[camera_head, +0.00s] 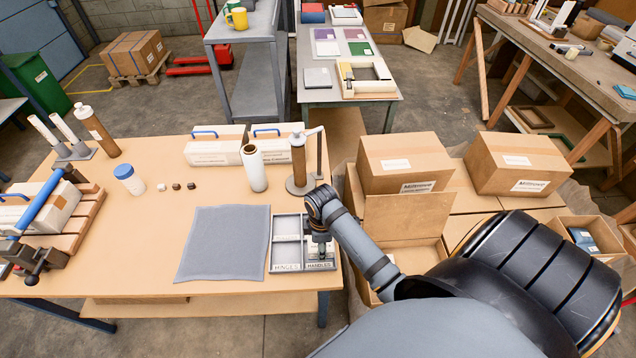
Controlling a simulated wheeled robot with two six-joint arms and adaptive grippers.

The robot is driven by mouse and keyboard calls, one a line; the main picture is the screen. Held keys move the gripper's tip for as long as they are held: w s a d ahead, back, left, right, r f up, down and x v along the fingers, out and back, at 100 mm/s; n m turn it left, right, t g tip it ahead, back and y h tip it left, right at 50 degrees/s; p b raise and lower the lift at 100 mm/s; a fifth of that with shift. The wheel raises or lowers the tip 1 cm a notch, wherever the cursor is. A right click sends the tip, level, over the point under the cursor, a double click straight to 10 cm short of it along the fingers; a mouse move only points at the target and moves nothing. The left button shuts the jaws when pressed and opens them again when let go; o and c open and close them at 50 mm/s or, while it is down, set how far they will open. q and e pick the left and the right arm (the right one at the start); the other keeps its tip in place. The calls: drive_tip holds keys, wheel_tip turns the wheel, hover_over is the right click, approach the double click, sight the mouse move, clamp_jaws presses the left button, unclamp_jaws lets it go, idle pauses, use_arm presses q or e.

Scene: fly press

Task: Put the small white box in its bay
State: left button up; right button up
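A grey divided tray (273,240) lies at the right end of the wooden table, with front bays labelled like "HINGES" and "HANDLES". My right gripper (320,243) points down over the tray's right column, above the "HANDLES" bay. Its fingers are small and dark, and I cannot tell whether they are open or what they hold. A small pale shape shows below the fingers, too small to identify. A small white piece (161,187) lies on the table beside two dark brown pieces (177,186); I cannot tell whether it is the box. My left gripper is not in view.
A grey mat (224,243) lies left of the tray. A white roll (254,168) and a brown roll on a stand (298,160) stand behind it. White cases with blue handles (214,152) stand at the back. Cardboard boxes (404,163) crowd the right side.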

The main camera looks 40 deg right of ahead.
drive_tip(key=shift+w+f, duration=0.35)
drive_tip(key=shift+f, duration=0.05)
drive_tip(key=shift+w+f, duration=0.15)
drive_tip(key=shift+f, duration=0.1)
drive_tip(key=shift+w+f+p, duration=0.1)
drive_tip(key=shift+f+p, duration=0.25)
wheel_tip(320, 180, down, 2)
drive_tip(key=shift+f+p, duration=0.15)
drive_tip(key=shift+p, duration=0.35)
drive_tip(key=shift+f, duration=0.2)
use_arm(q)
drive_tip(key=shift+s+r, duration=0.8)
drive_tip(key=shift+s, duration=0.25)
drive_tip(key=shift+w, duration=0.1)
use_arm(e)
drive_tip(key=shift+f, duration=0.1)
drive_tip(key=o, duration=1.4)
